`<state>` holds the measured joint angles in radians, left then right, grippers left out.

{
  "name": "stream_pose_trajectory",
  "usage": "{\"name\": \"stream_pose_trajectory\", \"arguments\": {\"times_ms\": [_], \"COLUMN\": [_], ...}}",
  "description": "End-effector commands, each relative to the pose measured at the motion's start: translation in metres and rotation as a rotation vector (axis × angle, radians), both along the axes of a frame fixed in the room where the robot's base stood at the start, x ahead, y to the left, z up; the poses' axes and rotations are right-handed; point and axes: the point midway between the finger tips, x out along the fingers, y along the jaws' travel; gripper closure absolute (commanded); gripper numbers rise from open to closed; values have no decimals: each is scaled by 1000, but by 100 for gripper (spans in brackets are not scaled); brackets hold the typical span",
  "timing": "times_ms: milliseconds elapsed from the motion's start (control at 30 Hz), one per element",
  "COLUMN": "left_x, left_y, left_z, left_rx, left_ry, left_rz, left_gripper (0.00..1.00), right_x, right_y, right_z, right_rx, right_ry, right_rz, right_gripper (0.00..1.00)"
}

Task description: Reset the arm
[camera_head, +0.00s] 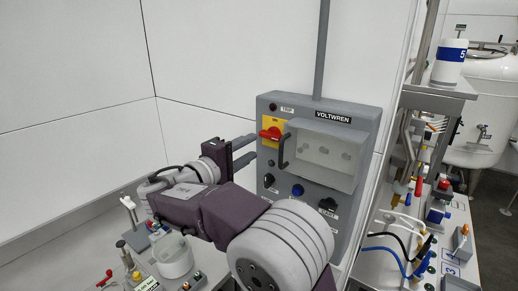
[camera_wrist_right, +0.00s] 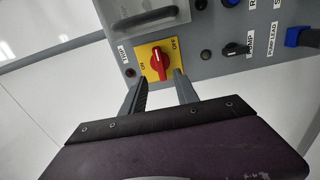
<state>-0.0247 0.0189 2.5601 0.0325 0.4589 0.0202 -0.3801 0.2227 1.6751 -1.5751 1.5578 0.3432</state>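My right gripper (camera_head: 253,148) reaches in from the lower middle of the head view, to the left of the grey VOLTWREN control box (camera_head: 348,205). Its two fingers are apart with nothing between them. In the right wrist view the open gripper (camera_wrist_right: 161,80) points at the box. A red rotary switch (camera_wrist_right: 158,62) on a yellow plate sits just beyond and between the fingertips; whether they touch the box is unclear. The plate has ON and OFF labels. The switch also shows in the head view (camera_head: 270,133). My left gripper is not in view.
The box has a clear cover (camera_head: 325,155) with a dark handle (camera_head: 284,150), and several knobs below. A white beaker (camera_head: 173,256) stands on the bench at lower left. Hoses and fittings crowd the bench at right, near a white tank (camera_head: 483,110).

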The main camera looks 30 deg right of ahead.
Motion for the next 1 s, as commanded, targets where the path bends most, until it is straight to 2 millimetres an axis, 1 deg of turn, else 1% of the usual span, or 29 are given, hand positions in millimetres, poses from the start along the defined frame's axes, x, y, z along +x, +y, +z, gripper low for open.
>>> {"name": "stream_pose_trajectory", "arguments": {"times_ms": [33, 100, 533, 567, 633, 667, 767, 800, 867, 900, 967, 1000], "left_x": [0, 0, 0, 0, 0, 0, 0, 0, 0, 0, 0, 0], "left_y": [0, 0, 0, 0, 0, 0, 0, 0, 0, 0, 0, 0], "left_z": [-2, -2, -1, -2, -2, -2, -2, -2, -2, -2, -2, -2], "left_rx": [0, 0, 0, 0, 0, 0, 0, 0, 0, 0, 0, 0], "left_ry": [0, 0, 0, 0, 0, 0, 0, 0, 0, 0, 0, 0], "left_rz": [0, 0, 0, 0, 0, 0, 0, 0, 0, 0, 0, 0], "left_gripper": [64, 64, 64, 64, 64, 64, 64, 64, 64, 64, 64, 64], "right_x": [-1, -3, -3, -3, -3, -4, -18, -29, -52, -70, -99, -119], "right_y": [4, 6, 6, 5, 2, -1, -11, -11, -7, 0, 15, 29], "right_z": [-1, 0, 0, -2, -18, -31, -105, -141, -193, -226, -271, -297], "right_rx": [0, 0, 1, 5, 39, 70, 250, 348, 512, 628, 816, 947], "right_ry": [-1, 0, 1, 6, 49, 83, 253, 327, 420, 467, 512, 520], "right_rz": [3, 1, 0, 0, 3, 7, 15, 17, 13, 8, -12, -30], "right_gripper": [64, 64, 64, 64, 64, 64, 64, 64, 64, 64, 64, 64]}}
